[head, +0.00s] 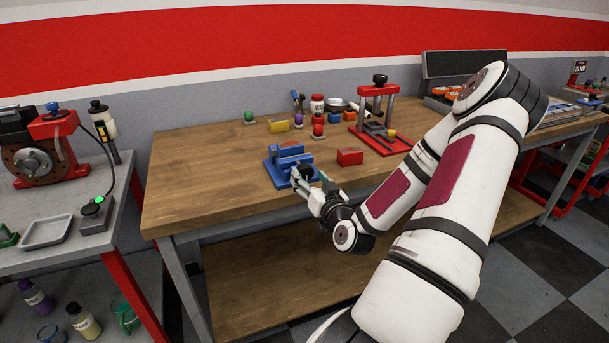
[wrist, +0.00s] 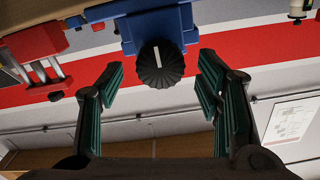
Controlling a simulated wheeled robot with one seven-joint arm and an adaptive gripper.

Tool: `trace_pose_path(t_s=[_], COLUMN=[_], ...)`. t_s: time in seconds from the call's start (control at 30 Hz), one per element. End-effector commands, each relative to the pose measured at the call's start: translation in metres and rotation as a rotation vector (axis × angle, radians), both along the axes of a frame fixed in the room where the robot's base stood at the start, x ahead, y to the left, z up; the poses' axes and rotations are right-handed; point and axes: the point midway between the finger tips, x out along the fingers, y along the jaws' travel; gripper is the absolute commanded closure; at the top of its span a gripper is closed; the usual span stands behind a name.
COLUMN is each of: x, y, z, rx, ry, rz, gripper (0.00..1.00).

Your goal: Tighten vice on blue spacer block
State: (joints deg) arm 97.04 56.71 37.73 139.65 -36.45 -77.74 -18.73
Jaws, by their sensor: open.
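A blue vice (head: 277,176) stands near the front edge of the wooden bench. It also shows in the wrist view as a blue body (wrist: 157,25) at the top. Its round black ribbed knob (wrist: 160,65) with a white mark faces my wrist camera. My gripper (head: 312,183) is at the front of the vice. In the wrist view my gripper (wrist: 163,85) is open, with a green-padded finger on each side of the knob and a gap to both. The blue spacer block is hard to tell from the blue vice; I cannot see whether the jaws touch it.
A red block (head: 350,156) lies right of the vice. The bench's left part (head: 195,170) is clear. A side table with a grey tray (head: 46,231) is at left.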

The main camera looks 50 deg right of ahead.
Motion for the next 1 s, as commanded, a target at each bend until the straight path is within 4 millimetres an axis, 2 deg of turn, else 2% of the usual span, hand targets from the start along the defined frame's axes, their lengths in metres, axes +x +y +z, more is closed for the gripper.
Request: trace_pose_path(t_s=[0.2,0.6,0.8,0.83,1.0], x=[0.022,0.027,0.027,0.027,0.027], y=[-0.013,-0.016,-0.016,-0.016,-0.016], z=[0.000,0.000,0.000,0.000,0.000], rx=[0.001,0.001,0.001,0.001,0.004], ry=[-0.001,0.000,0.000,0.001,-0.001], rz=[0.001,0.000,0.001,0.000,0.000], gripper=[0.41,0.41,0.86,0.89,0.89])
